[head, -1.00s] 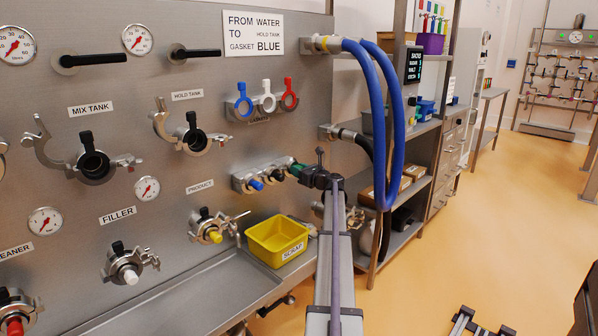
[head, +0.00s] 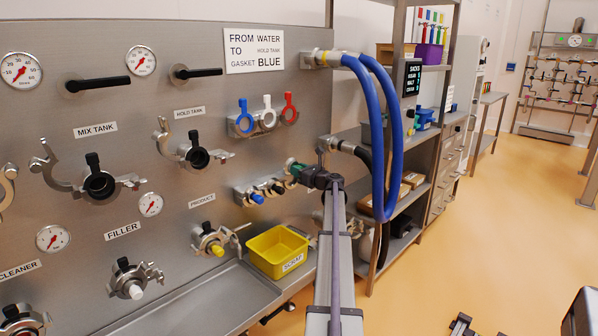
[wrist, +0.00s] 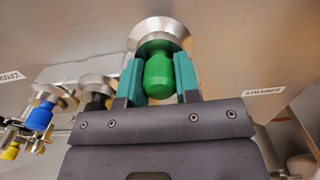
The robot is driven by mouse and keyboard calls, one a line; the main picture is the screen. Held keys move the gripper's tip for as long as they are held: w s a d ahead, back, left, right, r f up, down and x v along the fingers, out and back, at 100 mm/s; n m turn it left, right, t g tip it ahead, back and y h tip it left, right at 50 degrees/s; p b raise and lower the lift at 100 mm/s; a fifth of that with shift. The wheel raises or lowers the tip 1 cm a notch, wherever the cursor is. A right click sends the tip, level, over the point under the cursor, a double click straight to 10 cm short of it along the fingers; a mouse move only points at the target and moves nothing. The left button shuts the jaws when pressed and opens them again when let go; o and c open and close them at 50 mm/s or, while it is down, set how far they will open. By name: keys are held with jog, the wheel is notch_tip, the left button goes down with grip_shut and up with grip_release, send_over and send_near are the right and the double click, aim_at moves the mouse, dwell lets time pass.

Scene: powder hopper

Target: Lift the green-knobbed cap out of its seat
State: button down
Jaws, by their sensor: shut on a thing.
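The cap's green knob (wrist: 158,74) sits between the two teal fingers of my gripper (wrist: 160,82), which is shut on it. The cap's silver disc (wrist: 160,33) shows beyond the knob in the wrist view. In the head view my gripper (head: 298,169) is at the right end of the cap rack (head: 240,190), raised above the row. The cap appears clear of the rack, though its seat is hidden by the gripper. A blue-knobbed cap (head: 257,198) and a black-knobbed cap (head: 276,188) stay in the rack; they also show left in the wrist view.
A yellow scrap bin (head: 278,250) stands below the rack. Blue, white and red gasket rings (head: 267,115) hang above it. A blue hose (head: 382,130) and a dark hose (head: 358,155) are close at the right. The shelf unit (head: 405,200) stands beyond.

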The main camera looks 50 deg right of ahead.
jog(key=shift+s, duration=0.1)
jog(key=s, duration=0.8)
jog(key=shift+s+a, duration=0.4)
jog(key=shift+a, duration=0.05)
